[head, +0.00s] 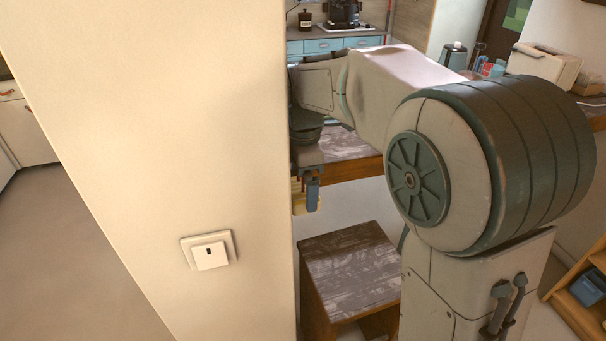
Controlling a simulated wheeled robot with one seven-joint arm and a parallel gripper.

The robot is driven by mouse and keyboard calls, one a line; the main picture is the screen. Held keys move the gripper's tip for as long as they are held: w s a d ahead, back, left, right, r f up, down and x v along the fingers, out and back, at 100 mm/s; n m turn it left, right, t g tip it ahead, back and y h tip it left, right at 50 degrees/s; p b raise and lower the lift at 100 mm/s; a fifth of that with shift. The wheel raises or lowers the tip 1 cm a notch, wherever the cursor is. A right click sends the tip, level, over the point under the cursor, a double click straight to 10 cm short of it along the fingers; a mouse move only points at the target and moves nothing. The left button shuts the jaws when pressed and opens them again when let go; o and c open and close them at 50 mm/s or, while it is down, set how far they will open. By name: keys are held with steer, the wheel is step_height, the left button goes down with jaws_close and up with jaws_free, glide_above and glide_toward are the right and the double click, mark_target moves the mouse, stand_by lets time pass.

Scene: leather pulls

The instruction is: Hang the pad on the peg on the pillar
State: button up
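The pillar (190,120) fills the left and middle of the head view, close to me. No peg shows on the face that I see. My gripper (312,192) hangs just past the pillar's right edge, pointing down and partly hidden behind it. A small strip of something pale yellow (298,196) shows beside the finger, at the pillar's edge. It may be the pad, but most of it is hidden. I cannot tell whether the fingers are shut on it.
A white switch (209,251) is on the pillar. A wooden table (355,170) and a lower wooden stand (350,262) are behind my gripper. A counter with blue drawers (325,45) is at the back. A wooden shelf (580,315) is at the lower right. Open floor (70,240) lies left of the pillar.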

step_height(320, 180, up, 14)
steer(key=s+d+f+m+t, duration=0.3)
steer(key=s+d+f+m, duration=1.2)
steer(key=s+f+m, duration=0.2)
steer(key=s+m, duration=0.2)
steer(key=m, duration=0.2)
